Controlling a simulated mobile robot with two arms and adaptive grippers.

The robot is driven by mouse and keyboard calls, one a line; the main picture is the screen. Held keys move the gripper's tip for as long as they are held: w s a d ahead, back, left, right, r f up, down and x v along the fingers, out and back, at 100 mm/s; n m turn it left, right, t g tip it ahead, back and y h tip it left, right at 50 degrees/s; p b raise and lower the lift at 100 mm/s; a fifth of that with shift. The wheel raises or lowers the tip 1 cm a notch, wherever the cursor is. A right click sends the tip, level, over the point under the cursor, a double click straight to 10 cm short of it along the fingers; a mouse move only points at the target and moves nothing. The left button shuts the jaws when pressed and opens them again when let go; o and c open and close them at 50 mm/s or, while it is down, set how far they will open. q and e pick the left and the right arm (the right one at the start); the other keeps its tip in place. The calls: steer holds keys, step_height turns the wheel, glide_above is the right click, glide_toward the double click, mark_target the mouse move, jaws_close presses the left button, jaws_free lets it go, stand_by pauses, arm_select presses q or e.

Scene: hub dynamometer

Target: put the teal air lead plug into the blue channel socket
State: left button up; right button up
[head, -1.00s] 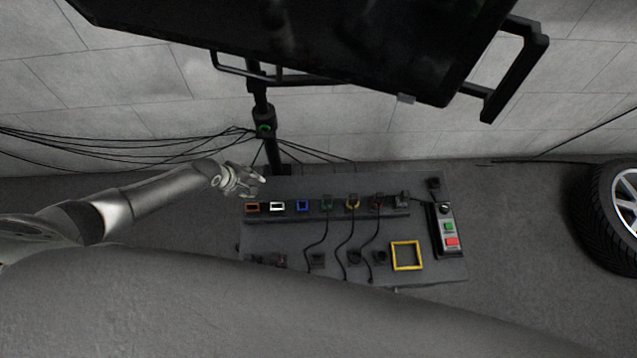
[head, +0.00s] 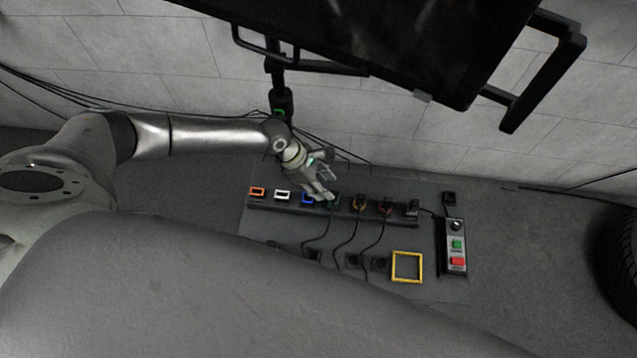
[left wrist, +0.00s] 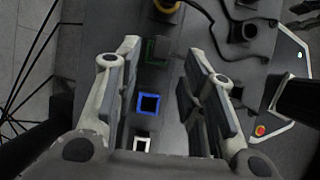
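The blue channel socket (head: 307,199) sits in the row of coloured sockets on the grey panel. It shows as an empty blue square frame in the left wrist view (left wrist: 148,103). The green socket (left wrist: 152,50) beside it has a dark plug in it; I cannot tell whether this is the teal air lead plug, as no plug shows clearly teal. My left gripper (head: 328,184) is over the blue and green sockets, and partly hides the green one. My right gripper is not in view.
Orange (head: 258,191) and white (head: 283,195) sockets lie left of the blue one. Plugs with black cables stand to the right. A yellow square frame (head: 394,268) and a button box (head: 464,245) are farther right. A large black screen (head: 400,40) overhangs the panel's back.

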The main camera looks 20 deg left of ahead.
mark_target(332, 192)
arm_select(q)
steer(key=shift+b+x, duration=0.55)
steer(key=shift+x, duration=0.65)
steer(key=shift+b+x, duration=0.3)
steer(key=shift+x, duration=1.3)
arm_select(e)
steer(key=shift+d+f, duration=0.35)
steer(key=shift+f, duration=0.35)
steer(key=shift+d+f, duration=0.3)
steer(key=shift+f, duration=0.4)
arm_select(q)
jaws_close()
steer(key=shift+r, duration=0.1)
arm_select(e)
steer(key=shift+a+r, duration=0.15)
